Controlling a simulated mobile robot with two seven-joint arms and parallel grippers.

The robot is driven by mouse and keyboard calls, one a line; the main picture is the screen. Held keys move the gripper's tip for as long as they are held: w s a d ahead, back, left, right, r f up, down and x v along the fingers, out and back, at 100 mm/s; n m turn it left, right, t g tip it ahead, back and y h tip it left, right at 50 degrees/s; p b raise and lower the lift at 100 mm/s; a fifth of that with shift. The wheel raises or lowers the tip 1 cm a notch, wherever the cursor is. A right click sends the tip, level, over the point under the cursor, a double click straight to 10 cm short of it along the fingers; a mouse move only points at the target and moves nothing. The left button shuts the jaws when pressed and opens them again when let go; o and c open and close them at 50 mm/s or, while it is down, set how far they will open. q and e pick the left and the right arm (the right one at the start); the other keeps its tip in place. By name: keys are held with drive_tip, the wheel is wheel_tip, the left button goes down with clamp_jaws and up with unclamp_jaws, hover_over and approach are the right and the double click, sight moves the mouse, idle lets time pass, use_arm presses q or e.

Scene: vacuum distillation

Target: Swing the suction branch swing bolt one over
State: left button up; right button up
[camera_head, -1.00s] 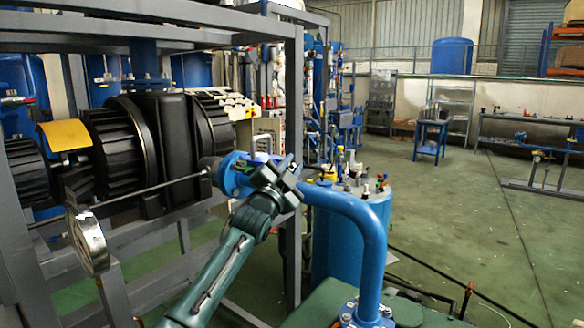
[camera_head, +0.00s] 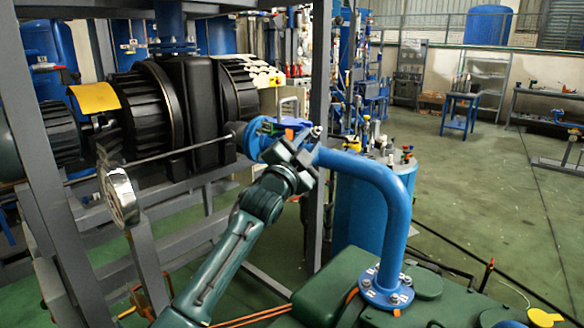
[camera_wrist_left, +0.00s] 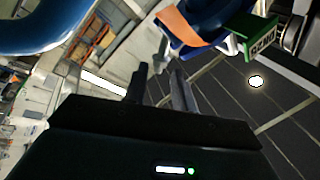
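The blue suction branch pipe (camera_head: 392,195) rises from a bolted flange and bends left to a blue flanged joint (camera_head: 257,138) by the black machine. My left gripper (camera_head: 304,140) is at this joint, just in front of the pipe. In the left wrist view its two dark fingers (camera_wrist_left: 161,82) are apart, with a visible gap and nothing held. Beyond them is a blue flange part (camera_wrist_left: 200,38) with an orange strip (camera_wrist_left: 180,26) and a green tag (camera_wrist_left: 254,38). A thin grey piece (camera_wrist_left: 161,48) hangs near the fingertips; I cannot tell whether it is the swing bolt. My right gripper is not in view.
A grey frame post (camera_head: 319,120) stands behind the joint. A round gauge (camera_head: 120,196) is at the left. A blue drum (camera_head: 365,215) stands behind the pipe. Open floor (camera_head: 465,190) lies to the right.

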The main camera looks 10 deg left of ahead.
use_arm(q)
drive_tip(key=b+v, duration=0.1)
drive_tip(key=v, duration=0.7)
drive_tip(key=shift+o, duration=0.3)
